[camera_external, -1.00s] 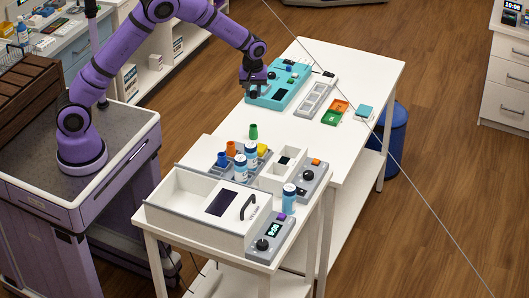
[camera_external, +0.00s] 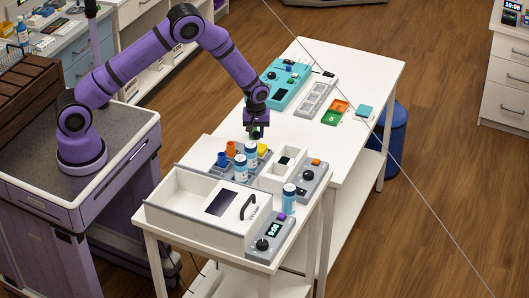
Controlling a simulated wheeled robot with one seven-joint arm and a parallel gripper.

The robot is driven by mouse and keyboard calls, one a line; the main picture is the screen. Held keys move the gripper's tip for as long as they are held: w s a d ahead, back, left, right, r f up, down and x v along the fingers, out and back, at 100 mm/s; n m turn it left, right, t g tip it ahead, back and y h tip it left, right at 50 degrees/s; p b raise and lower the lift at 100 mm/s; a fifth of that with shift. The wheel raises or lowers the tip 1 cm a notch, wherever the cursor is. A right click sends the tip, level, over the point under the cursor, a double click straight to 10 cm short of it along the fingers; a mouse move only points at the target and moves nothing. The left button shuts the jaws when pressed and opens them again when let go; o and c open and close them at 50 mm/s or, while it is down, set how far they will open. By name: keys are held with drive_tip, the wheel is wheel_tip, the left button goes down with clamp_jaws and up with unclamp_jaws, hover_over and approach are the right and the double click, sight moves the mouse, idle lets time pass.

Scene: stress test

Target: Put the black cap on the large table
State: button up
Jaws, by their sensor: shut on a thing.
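My gripper (camera_external: 256,131) is shut and low over the near left end of the large white table (camera_external: 360,80). A small dark thing between its fingertips is most likely the black cap, but it is too small and dark to make out clearly. The gripper largely covers the green container at that spot; only a trace of green shows. I cannot tell whether the held thing touches the table or the green container.
A teal device (camera_external: 276,90), a light grey tray (camera_external: 317,97), and orange and green bins (camera_external: 335,112) stand farther back. Blue-and-white bottles (camera_external: 240,168), a white box with a handle (camera_external: 195,222) and a grey device (camera_external: 310,178) stand in front. The large table's middle is clear.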

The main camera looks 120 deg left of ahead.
drive_tip(key=w+a, duration=0.2)
drive_tip(key=w, duration=0.2)
drive_tip(key=w+a+f, duration=0.1)
drive_tip(key=w+a, duration=0.2)
drive_tip(key=w, duration=0.1)
drive_tip(key=w+a, duration=0.2)
drive_tip(key=w, duration=0.3)
drive_tip(key=shift+a+f, duration=0.2)
drive_tip(key=shift+a, duration=0.2)
drive_tip(key=shift+f, duration=1.7)
drive_tip(key=shift+f, duration=0.2)
drive_tip(key=o, duration=0.9)
drive_tip(key=shift+r, duration=0.1)
